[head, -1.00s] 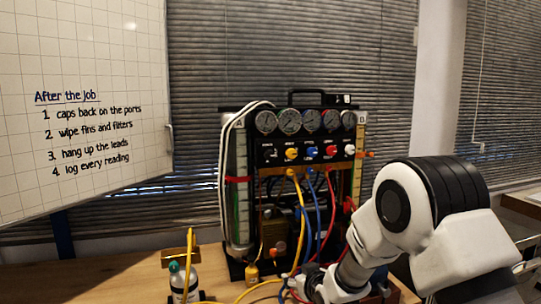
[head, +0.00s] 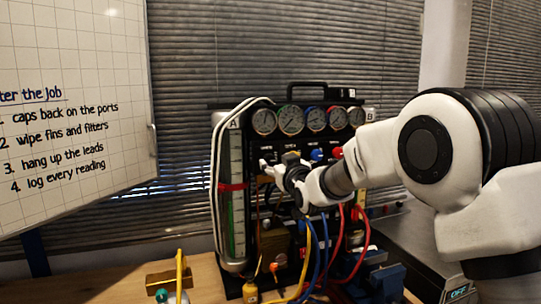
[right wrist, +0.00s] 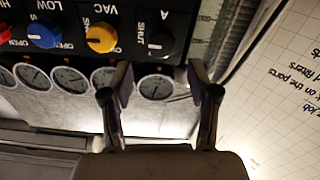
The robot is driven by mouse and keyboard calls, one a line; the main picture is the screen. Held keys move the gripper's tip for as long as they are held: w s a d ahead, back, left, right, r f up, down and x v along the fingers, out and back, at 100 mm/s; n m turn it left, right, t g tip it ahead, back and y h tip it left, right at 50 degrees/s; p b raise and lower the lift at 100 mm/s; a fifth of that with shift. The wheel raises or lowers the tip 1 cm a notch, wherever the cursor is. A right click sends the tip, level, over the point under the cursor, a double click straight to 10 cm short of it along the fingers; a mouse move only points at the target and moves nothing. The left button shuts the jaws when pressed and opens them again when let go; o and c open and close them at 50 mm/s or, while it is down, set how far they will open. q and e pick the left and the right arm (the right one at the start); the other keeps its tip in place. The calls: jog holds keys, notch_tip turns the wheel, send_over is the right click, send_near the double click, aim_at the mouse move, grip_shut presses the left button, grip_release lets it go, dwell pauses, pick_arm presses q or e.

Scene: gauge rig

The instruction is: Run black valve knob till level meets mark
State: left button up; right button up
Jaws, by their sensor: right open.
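The black valve knob (right wrist: 160,43) is on the rig panel beside the letter A and the word SHUT, in the right wrist view. My right gripper (right wrist: 160,76) is open, its fingertips to either side of the knob's line and short of it, with nothing between them. In the head view the right gripper (head: 268,168) is in front of the panel's left part and hides the black knob. The sight column A (head: 237,160) stands upright at the rig's left with a red band (head: 231,187) around it.
Yellow (right wrist: 101,39) and blue (right wrist: 43,35) knobs sit beside the black one. A row of gauges (head: 291,119) lies above the knobs. Yellow, blue and red hoses (head: 362,240) hang below. A small bottle and a blue block (head: 385,281) are on the bench.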

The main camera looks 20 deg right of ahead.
aim_at(270, 160)
jog(key=w, duration=0.3)
jog(key=w+f+p, duration=0.1)
jog(key=w, duration=0.2)
jog(key=shift+a+f, duration=0.1)
jog(key=shift+a, duration=0.05)
jog(key=shift+s+r, duration=0.3)
jog(key=shift+s, duration=0.25)
jog(key=shift+c, duration=0.4)
grip_shut()
pick_arm(q)
jog(key=shift+w+r, duration=0.2)
jog(key=shift+r, duration=0.4)
